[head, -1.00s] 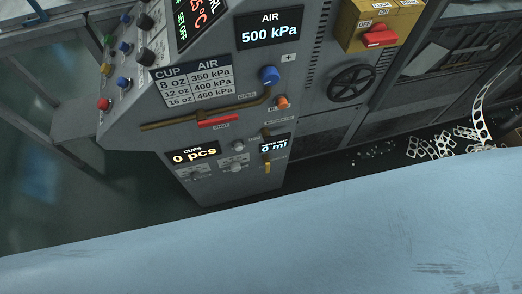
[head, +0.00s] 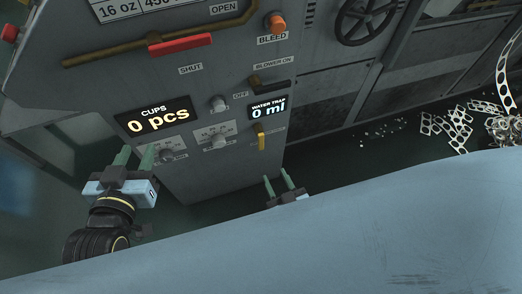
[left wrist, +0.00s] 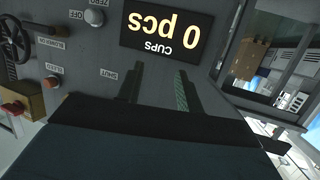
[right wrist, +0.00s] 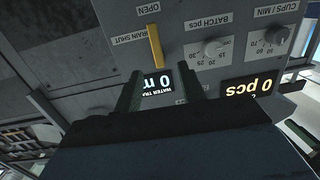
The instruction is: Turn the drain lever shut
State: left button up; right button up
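The drain lever (head: 260,138) is a short yellow handle on the grey panel, just below the water trap display, and hangs roughly vertical in the head view. In the right wrist view the lever (right wrist: 155,46) shows beside labels reading "DRAIN SHUT" and "OPEN"; that picture is upside down. My right gripper (head: 278,183) is open and empty, below the lever and apart from it, its lower part hidden by the pale blue surface. My left gripper (head: 135,158) is open and empty, below the cups display at the panel's left.
The water trap display (head: 269,110) reads 0 ml and the cups display (head: 153,117) reads 0 pcs. Several knobs, including one by "OFF" (head: 217,104), stick out near the lever. A red-handled lever (head: 180,44) sits higher. A pale blue surface (head: 330,235) fills the foreground.

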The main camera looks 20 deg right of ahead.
aim_at(262, 141)
jog(key=shift+m+t+h, duration=0.4)
jog(key=shift+m+t, duration=0.1)
jog(key=w+b, duration=0.2)
jog(key=w, duration=0.2)
jog(key=w+b, duration=0.2)
jog(key=w, duration=0.2)
jog(key=shift+w+a+r, duration=0.15)
jog(key=shift+w, duration=0.15)
jog(key=w+b, duration=0.1)
jog(key=w, duration=0.3)
jog(key=shift+w+a+b, duration=0.1)
jog(key=shift+w+b, duration=0.2)
jog(key=shift+b, duration=0.05)
pick_arm(q)
jog(key=s+r+t+h, duration=0.3)
jog(key=r+t, duration=0.7)
jog(key=r, duration=0.5)
jog(key=shift+s+d+r+t+h, duration=0.3)
jog(key=shift+s+d+r+t, duration=0.1)
jog(key=shift+s, duration=0.2)
pick_arm(e)
jog(key=shift+w, duration=0.45)
grip_shut()
